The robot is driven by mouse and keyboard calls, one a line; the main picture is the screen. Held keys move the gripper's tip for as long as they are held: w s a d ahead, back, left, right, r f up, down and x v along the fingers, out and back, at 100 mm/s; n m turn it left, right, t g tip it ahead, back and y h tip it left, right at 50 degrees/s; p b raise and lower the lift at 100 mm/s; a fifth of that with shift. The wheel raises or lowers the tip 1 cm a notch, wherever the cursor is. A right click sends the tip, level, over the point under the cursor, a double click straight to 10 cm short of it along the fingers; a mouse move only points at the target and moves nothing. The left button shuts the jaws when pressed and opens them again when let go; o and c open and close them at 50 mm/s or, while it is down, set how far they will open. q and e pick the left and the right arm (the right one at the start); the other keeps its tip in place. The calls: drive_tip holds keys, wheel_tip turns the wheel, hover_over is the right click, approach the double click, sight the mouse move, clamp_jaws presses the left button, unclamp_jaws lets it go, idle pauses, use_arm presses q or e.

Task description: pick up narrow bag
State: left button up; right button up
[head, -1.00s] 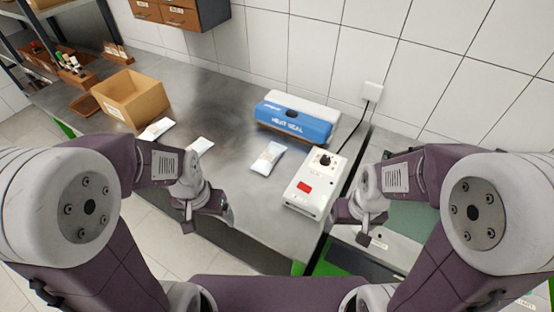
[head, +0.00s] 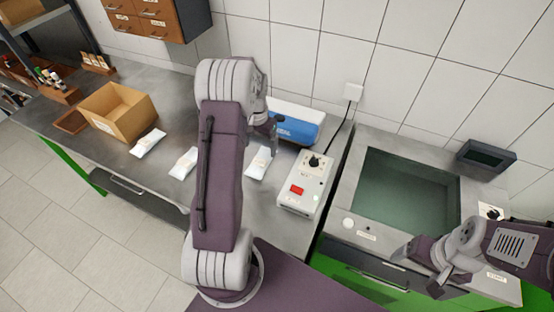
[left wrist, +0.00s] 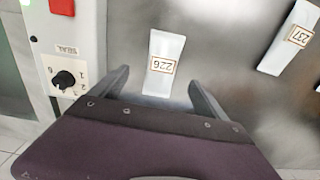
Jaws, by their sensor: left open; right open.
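Three white bags lie on the steel bench: a left one (head: 148,143), a middle one (head: 184,163) and one beside the control box (head: 259,163). In the left wrist view the bag labelled 226 (left wrist: 166,48) lies ahead between the fingers, and a bag labelled 237 (left wrist: 287,42) is at the upper right. The 226 bag looks slim, but I cannot tell for sure which is narrowest. My left gripper (left wrist: 158,80) is open and empty; in the head view it is near the heat sealer, above the bench. My right gripper (head: 438,283) is open and empty at the lower right.
The blue heat sealer (head: 297,130) stands at the back. The white control box (head: 306,184) with a knob and red switch is right of the bags. A cardboard box (head: 128,122) stands left. A sunken basin (head: 407,188) is at the right.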

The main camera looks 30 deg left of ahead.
sight(259, 163)
use_arm(q)
drive_tip(key=shift+s+a, duration=0.55)
drive_tip(key=shift+a, duration=0.15)
drive_tip(key=f, duration=0.3)
drive_tip(key=shift+d+f+p, duration=0.15)
drive_tip(key=shift+d+p, duration=0.05)
drive_tip(key=shift+p, duration=0.15)
drive_tip(key=shift+w+f, duration=0.1)
drive_tip(key=shift+f, duration=0.35)
drive_tip(key=f, duration=0.1)
drive_tip(key=f+p, duration=0.1)
drive_tip(key=f, duration=0.2)
drive_tip(key=shift+w+d+f, duration=0.2)
drive_tip(key=shift+d+f, duration=0.05)
drive_tip(key=shift+f, duration=0.25)
drive_tip(key=c, duration=1.7)
drive_tip(key=shift+o, duration=0.2)
